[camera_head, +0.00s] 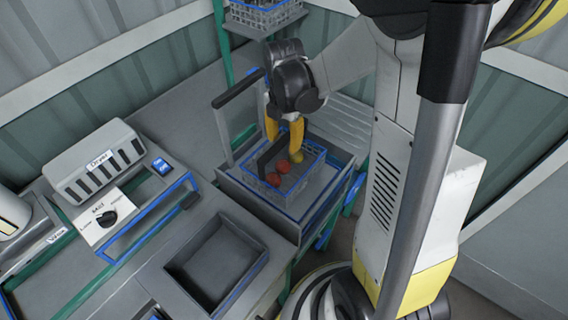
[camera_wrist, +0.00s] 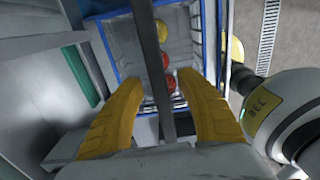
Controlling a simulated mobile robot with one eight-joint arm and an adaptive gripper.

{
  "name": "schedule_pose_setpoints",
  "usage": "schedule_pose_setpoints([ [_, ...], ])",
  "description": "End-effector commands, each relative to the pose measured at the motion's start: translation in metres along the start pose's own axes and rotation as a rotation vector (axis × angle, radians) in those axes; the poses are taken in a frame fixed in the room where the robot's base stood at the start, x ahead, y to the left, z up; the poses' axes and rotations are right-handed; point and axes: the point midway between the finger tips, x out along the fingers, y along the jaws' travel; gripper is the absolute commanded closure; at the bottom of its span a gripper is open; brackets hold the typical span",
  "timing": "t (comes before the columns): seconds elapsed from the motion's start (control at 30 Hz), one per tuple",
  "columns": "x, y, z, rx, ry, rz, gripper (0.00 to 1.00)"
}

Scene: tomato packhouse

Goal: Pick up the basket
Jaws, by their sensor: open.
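The basket (camera_head: 268,196) is a grey wire one with a blue rim, on a grey stand below my gripper. Two red tomatoes (camera_head: 282,167) show inside it. In the wrist view the basket (camera_wrist: 126,45) also holds a yellow tomato (camera_wrist: 162,30). Its dark bar handle (camera_wrist: 147,55) runs across the opening and passes between my fingers. My gripper (camera_head: 283,148) points down over the basket with its yellow fingers apart. In the wrist view my gripper (camera_wrist: 167,92) is open, one finger on each side of the handle. I cannot tell whether either finger touches it.
An empty dark tray (camera_head: 218,265) is sunk into the bench left of the basket. A grey slotted box (camera_head: 95,165) and a dial panel (camera_head: 108,215) stand further left. Another wire basket (camera_head: 262,18) is on a rack behind. A dark-topped frame (camera_head: 238,90) rises beside my gripper.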

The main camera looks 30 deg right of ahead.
Motion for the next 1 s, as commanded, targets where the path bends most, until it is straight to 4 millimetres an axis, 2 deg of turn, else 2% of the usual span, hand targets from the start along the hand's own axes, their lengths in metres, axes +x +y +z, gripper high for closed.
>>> schedule_pose_setpoints([
  [0.07, -0.001, 0.0, 0.0, 0.0, 0.0, 0.0, 0.57],
  [0.2, -0.001, 0.0, 0.0, 0.0, 0.0, 0.0, 0.98],
  [0.23, -0.001, 0.0, 0.0, 0.0, 0.0, 0.0, 1.0],
  [0.73, -0.002, 0.0, 0.0, 0.0, 0.0, 0.0, 1.0],
  [1.0, -0.019, 0.0, 0.0, 0.0, 0.0, 0.0, 1.0],
])
